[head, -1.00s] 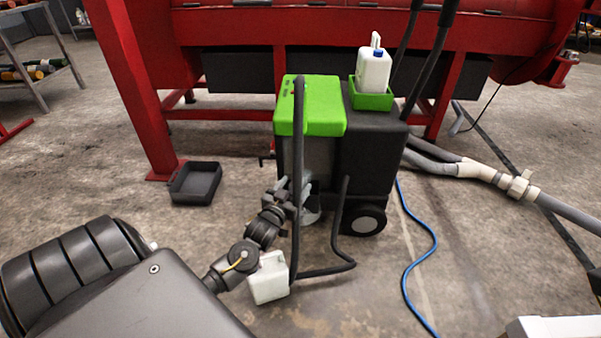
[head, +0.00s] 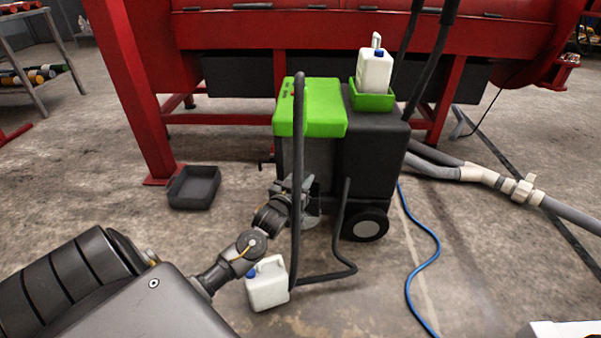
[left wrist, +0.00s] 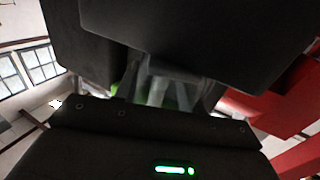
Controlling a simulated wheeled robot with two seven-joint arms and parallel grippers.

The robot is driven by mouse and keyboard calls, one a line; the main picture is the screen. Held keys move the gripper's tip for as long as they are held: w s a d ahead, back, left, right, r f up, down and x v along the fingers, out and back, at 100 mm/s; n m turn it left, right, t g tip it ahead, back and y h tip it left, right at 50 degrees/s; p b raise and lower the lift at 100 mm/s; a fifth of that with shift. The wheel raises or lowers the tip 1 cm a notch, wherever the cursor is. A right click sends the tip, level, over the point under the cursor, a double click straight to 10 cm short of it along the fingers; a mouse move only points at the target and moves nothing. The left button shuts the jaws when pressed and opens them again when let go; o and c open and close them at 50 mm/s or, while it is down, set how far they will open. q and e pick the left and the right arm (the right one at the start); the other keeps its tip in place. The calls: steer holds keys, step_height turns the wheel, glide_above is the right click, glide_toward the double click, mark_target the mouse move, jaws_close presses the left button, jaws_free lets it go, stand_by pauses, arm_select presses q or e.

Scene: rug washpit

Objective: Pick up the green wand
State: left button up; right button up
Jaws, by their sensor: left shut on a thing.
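A dark wand-like tube (head: 297,130) stands upright at the front of a green-lidded machine (head: 325,108). Its lower end meets a black hose near the floor. No plainly green wand shows. My left gripper (head: 297,187) is at the tube's middle height, close against the machine, and is shut on it as far as I can tell; the tube hides part of the fingers. In the left wrist view the dark fingers (left wrist: 158,92) fill the picture, with pale tubes and a little green between them; the held part is not clear. My right gripper is not in view.
A white jug (head: 267,287) stands below my left wrist. Another jug (head: 374,70) sits on the machine. A black tray (head: 194,186) lies left, near a red post (head: 135,100). A blue cable (head: 423,232) and a grey pipe (head: 565,210) lie to the right.

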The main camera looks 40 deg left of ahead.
arm_select(q)
steer(key=shift+c, duration=1)
steer(key=shift+r, duration=0.1)
